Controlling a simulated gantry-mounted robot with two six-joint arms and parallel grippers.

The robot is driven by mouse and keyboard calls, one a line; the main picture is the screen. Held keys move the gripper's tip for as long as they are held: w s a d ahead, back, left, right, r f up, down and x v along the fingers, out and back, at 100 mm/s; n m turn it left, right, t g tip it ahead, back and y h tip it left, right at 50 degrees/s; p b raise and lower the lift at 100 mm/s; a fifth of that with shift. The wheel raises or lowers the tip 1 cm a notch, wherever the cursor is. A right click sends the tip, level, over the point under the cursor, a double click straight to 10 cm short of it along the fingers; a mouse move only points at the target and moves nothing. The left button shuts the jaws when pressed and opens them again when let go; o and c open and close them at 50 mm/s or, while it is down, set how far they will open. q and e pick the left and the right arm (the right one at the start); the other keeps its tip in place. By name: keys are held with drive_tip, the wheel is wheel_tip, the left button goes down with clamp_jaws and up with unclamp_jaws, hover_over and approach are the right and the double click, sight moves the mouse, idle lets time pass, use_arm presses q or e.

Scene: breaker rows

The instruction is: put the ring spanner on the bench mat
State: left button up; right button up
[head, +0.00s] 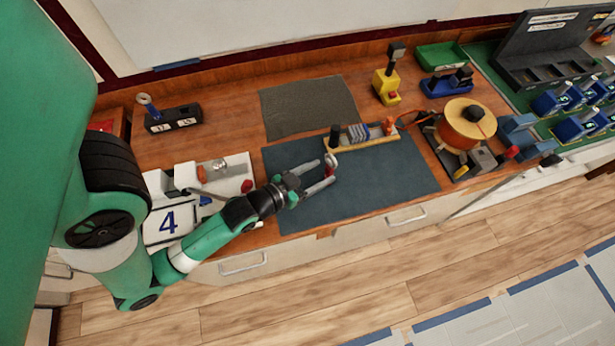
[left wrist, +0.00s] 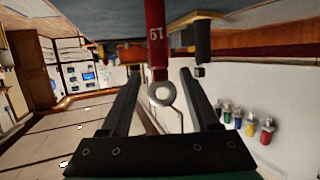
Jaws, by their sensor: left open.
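The ring spanner has a red handle marked 19 and a silver ring end; in the left wrist view its ring (left wrist: 161,93) shows between my left fingers, with a gap on each side. In the head view the spanner (head: 330,166) is small and partly hidden by my left gripper (head: 326,178), which is open over the large blue-grey mat (head: 395,178). I cannot tell whether the spanner touches the mat. A smaller dark grey mat (head: 308,106) lies behind it. My right gripper is out of view.
A wooden tray (head: 362,144) with several upright pieces stands on the mat's back edge. A yellow device (head: 386,88) and an orange cable reel (head: 467,122) stand to the right. A white device (head: 225,172) is at left. The mat's right part is clear.

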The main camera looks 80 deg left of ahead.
use_arm(q)
drive_tip(key=v, duration=0.4)
drive_tip(key=shift+s+d+r, duration=0.15)
drive_tip(key=shift+s+d, duration=0.05)
drive_tip(key=shift+s, duration=0.1)
